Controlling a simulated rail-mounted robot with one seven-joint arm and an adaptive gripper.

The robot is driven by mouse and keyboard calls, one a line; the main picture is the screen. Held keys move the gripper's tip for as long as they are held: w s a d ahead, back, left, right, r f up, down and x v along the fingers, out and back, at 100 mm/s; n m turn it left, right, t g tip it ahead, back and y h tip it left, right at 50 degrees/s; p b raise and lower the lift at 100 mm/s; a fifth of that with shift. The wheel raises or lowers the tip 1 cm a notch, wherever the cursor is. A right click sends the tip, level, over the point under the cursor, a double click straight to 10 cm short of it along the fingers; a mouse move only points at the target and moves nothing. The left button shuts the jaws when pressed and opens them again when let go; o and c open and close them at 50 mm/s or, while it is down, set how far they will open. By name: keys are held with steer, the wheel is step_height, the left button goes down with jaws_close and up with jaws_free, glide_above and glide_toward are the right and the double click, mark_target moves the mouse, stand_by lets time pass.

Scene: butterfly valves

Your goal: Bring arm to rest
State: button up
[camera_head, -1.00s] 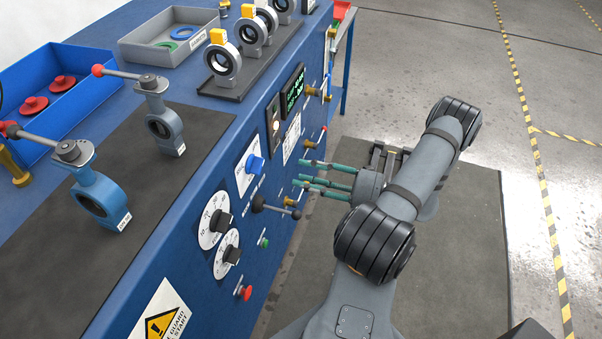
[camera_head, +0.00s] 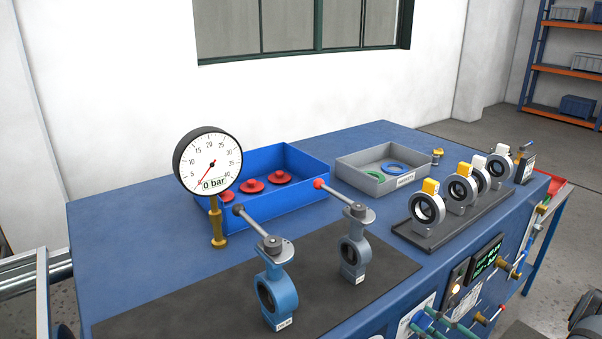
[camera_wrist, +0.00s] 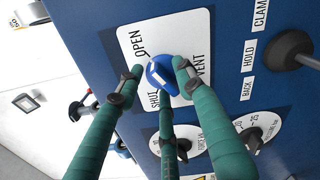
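My gripper (camera_wrist: 160,88) has three green fingers spread apart and nothing between them that I can see held. In the wrist view its tips frame a blue knob (camera_wrist: 162,76) on a white plate marked OPEN, SHUT and VENT. I cannot tell how wide the gap to the knob is. In the head view only part of my gripper (camera_head: 432,324) shows, low at the front panel of the blue bench (camera_head: 100,235); the rest of the arm is mostly cut off by the lower edge.
On the bench stand two butterfly valves (camera_head: 277,290) with levers, a gauge (camera_head: 208,163) reading 0 bar, a blue bin (camera_head: 300,205) with red parts, a grey gasket tray (camera_head: 350,175) and a rack (camera_head: 440,240) of ring-shaped valves. A black knob (camera_wrist: 290,55) juts from the panel.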

steer(key=shift+s+d+n, duration=0.2)
steer(key=shift+n, duration=0.2)
steer(key=shift+v, duration=0.85)
